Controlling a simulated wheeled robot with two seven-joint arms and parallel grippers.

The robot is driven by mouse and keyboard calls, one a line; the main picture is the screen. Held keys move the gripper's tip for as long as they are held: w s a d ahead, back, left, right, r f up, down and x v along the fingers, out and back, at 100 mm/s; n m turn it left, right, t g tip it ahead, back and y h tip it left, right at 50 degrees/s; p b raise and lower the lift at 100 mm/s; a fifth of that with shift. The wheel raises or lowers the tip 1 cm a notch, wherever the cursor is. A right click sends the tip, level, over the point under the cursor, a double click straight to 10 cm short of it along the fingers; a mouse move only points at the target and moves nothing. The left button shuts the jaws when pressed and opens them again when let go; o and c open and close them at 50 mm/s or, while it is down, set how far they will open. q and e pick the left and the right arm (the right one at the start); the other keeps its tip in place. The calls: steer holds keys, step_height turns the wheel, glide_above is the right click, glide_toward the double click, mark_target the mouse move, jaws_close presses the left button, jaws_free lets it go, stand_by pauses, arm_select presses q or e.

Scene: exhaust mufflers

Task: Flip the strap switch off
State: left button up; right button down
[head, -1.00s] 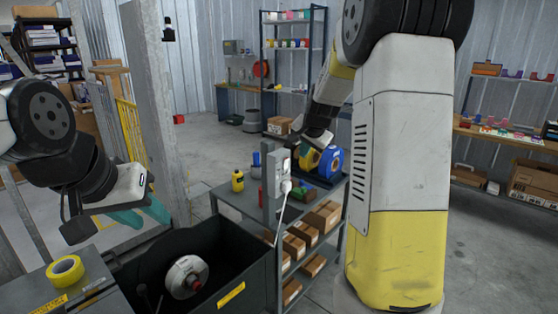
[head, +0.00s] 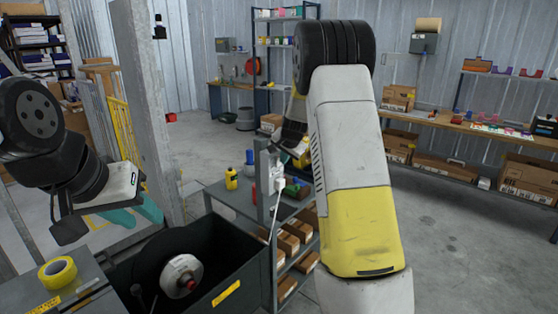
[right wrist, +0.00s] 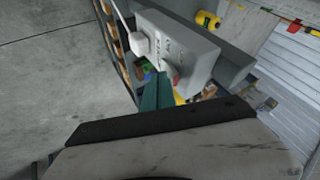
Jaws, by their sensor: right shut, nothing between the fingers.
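A grey switch box is fixed to a grey upright post (head: 263,190) in the head view.
A dark bin (head: 250,276) holding a round metal part (head: 183,276) stands in front of the post. Yellow tape (head: 58,271) lies at left. A white cord hangs from the plug.

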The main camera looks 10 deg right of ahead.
steer(key=shift+w+a+r, duration=0.1)
steer(key=shift+w+a, duration=0.1)
steer(key=shift+w+a, duration=0.1)
steer(key=shift+w, duration=0.05)
stand_by(0.3)
steer(key=shift+r, duration=0.15)
steer(key=shift+r, duration=0.7)
